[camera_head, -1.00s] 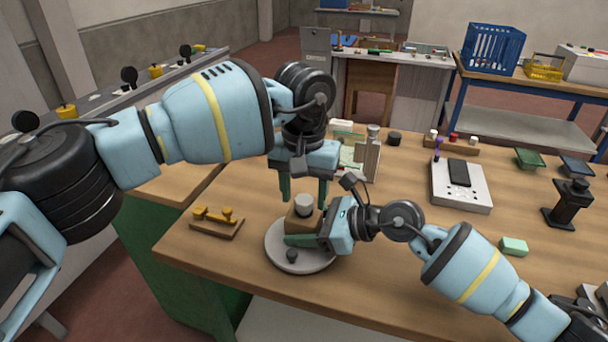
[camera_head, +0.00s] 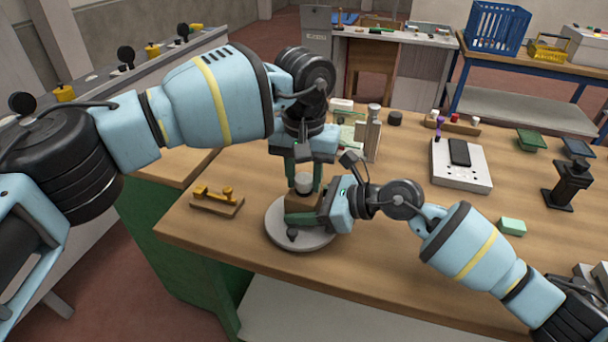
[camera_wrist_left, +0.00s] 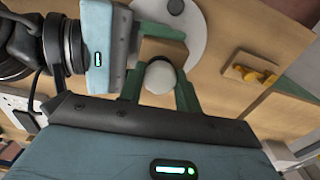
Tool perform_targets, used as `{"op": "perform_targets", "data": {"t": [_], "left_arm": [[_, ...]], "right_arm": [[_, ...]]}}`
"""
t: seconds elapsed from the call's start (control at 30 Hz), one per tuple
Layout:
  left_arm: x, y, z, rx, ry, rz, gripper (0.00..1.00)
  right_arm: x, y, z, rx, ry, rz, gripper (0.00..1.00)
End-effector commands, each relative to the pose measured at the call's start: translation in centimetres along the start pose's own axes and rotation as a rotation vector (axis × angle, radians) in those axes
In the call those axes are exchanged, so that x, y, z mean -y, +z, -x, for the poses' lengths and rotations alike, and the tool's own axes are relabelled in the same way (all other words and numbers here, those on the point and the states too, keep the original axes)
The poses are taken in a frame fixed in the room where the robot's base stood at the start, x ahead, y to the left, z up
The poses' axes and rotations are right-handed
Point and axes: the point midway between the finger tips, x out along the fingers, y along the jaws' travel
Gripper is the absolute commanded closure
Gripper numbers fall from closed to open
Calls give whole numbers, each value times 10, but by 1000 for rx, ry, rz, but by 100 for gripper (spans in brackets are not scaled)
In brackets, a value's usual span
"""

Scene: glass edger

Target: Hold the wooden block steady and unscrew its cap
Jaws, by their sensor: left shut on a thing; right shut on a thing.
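The wooden block (camera_head: 297,203) stands on a round grey disc (camera_head: 278,238) near the table's front edge. Its pale grey cap (camera_head: 303,182) is on top. My left gripper (camera_head: 304,185) comes from above, its green fingers shut on the cap. In the left wrist view the round cap (camera_wrist_left: 160,77) sits between those fingers. My right gripper (camera_head: 306,212) reaches in from the right, low down, shut on the block. Its fingers hide part of the block's front and sides.
A small dark knob (camera_head: 292,235) sits on the disc's front. A wooden stand with yellow fittings (camera_head: 217,199) is to the left. A white box with a dark panel (camera_head: 460,168) and a green block (camera_head: 512,226) lie right. The table between is largely clear.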

Motion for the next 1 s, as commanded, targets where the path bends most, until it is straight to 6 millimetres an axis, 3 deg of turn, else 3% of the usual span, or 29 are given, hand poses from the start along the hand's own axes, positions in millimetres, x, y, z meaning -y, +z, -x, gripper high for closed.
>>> {"op": "perform_targets", "data": {"t": [1.0], "left_arm": [[1,0,1,-1,-2,1588,94]], "right_arm": [[1,0,0,0,-1,-1,100]]}}
